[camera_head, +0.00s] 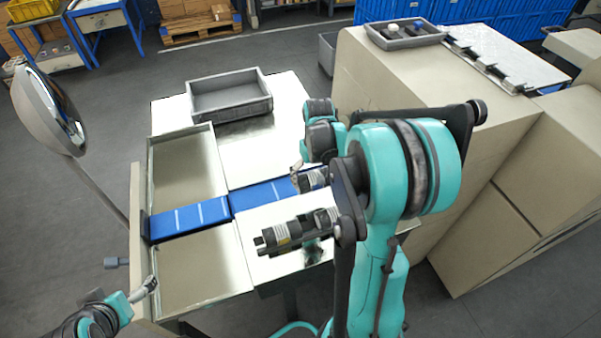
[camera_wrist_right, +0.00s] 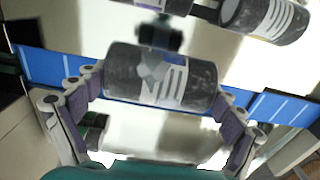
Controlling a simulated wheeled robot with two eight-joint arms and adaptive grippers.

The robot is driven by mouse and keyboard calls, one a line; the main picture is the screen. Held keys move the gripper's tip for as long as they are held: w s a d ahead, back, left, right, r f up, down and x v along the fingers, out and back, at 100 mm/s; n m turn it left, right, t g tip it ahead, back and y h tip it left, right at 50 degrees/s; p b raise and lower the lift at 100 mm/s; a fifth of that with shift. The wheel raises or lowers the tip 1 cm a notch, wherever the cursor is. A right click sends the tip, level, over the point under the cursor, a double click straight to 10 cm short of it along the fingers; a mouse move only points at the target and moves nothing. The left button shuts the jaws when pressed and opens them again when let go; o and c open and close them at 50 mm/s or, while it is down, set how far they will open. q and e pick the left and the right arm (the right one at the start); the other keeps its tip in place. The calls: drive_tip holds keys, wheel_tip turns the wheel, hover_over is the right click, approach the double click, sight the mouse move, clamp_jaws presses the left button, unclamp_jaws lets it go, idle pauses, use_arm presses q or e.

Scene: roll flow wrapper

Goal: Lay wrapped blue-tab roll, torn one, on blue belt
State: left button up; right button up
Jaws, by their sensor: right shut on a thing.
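The blue belt (camera_head: 190,218) with white cross lines runs across the metal table; it also shows behind the roll in the right wrist view (camera_wrist_right: 50,68). My right gripper (camera_wrist_right: 165,108) is shut on a dark roll (camera_wrist_right: 125,75) with a white-striped label and a greyish-blue patch, held crosswise between the fingers. In the head view this gripper (camera_head: 311,181) is over the belt's right part, partly hidden by my arm. Whether the roll touches the belt, and any tear in its wrap, I cannot tell. My left gripper (camera_head: 149,285) is at lower left, its jaw opening unclear.
Dark labelled rolls (camera_head: 280,236) lie in front of the belt; one shows in the right wrist view (camera_wrist_right: 270,14). An empty grey tray (camera_head: 230,113) stands behind the belt. A beige machine (camera_head: 400,80) is at right, a round mirror (camera_head: 45,105) at left. The belt's left part is clear.

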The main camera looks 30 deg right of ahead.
drive_tip(key=shift+s+d+r, duration=0.2)
drive_tip(key=shift+s+r, duration=0.1)
drive_tip(key=shift+s, duration=0.1)
drive_tip(key=shift+w+a, duration=0.1)
drive_tip(key=shift+w, duration=0.2)
drive_tip(key=w+a+f+t+h+p, duration=0.15)
drive_tip(key=w+a+t, duration=0.25)
drive_tip(key=w, duration=0.6)
drive_tip(key=shift+y, duration=0.25)
wheel_tip(320, 180, down, 8)
drive_tip(key=b, duration=0.6)
drive_tip(key=shift+d, duration=0.1)
drive_tip(key=shift+f+b, duration=0.65)
drive_tip(key=shift+b, duration=0.1)
drive_tip(key=o, duration=1.1)
